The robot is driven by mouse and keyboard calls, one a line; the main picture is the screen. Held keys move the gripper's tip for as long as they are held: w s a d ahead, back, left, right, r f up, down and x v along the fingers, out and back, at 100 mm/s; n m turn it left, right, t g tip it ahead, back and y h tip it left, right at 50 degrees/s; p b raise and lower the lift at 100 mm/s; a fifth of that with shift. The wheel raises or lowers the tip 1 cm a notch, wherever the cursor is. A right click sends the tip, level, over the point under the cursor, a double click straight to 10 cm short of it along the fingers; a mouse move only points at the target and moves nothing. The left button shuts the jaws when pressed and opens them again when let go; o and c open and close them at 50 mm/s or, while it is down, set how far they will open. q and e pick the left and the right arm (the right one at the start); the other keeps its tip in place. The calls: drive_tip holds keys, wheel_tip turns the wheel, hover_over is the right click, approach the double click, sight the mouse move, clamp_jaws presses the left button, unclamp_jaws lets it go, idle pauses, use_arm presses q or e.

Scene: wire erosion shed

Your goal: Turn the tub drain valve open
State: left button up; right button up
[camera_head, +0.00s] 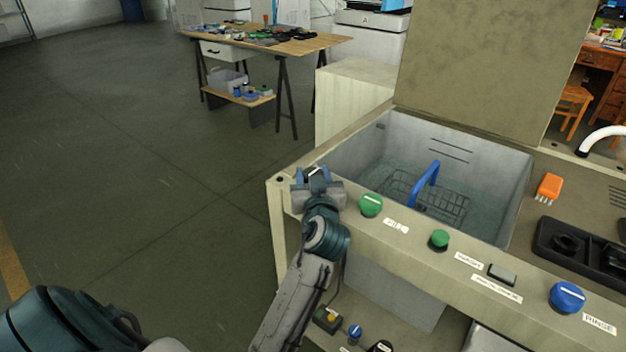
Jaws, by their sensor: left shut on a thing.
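The wash tub (360,160) is a grey open basin with liquid in it, under a raised lid. My left gripper (317,174) is over the front left corner of the tub's panel, left of a green knob (370,203). It is shut on what looks like the tub drain valve's handle, a small dark piece with a pale stripe. Most of that piece is hidden by the fingers, so its turn angle is unclear. My right gripper is out of view.
The panel also carries a green button (439,239), a dark switch (502,274) and a blue rinse knob (568,296). A wire basket (445,205) with a blue handle stands in the tub. An orange brush (549,187) lies right. Floor at left is clear.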

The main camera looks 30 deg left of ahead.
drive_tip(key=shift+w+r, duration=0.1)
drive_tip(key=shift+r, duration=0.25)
use_arm(q)
drive_tip(key=o, duration=1)
drive_tip(key=shift+c, duration=0.2)
